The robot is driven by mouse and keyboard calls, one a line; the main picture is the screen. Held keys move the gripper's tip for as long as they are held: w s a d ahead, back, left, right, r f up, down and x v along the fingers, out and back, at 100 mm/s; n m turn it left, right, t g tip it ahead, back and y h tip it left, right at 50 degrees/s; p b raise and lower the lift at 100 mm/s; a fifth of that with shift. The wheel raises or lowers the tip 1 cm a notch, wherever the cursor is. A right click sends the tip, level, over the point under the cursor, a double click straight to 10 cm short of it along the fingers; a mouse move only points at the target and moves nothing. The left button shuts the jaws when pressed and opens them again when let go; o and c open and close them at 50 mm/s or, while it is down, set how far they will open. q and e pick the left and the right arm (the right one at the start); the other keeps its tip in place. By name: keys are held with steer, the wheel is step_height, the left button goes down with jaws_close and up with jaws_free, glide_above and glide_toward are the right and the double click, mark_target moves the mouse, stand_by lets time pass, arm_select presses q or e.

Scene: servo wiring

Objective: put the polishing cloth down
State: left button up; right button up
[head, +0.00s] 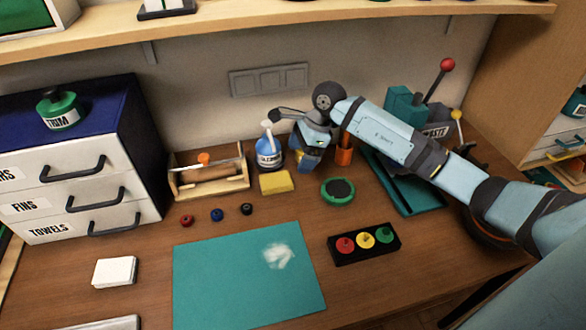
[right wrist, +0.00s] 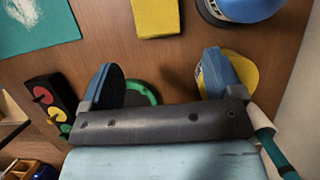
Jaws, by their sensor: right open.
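A yellow folded cloth or pad (head: 275,182), which looks like the polishing cloth, lies flat on the bench in front of the blue spray bottle (head: 268,150). It also shows at the top of the right wrist view (right wrist: 157,17), apart from the fingers. My right gripper (head: 308,148) is behind and to the right of the cloth in the head view, beside the bottle. In the right wrist view my right gripper (right wrist: 163,82) has its fingers wide apart, with bare wood between them. My left gripper is not in view.
A green round tin (head: 338,190) sits near my right gripper. A teal mat (head: 245,290) with a white smear lies in front. A black button box (head: 363,243), a wooden tray (head: 210,190) and a white stack (head: 115,271) stand around. Bare wood shows left of the mat.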

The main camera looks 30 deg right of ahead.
steer(key=shift+v, duration=2.25)
steer(key=shift+a, duration=0.1)
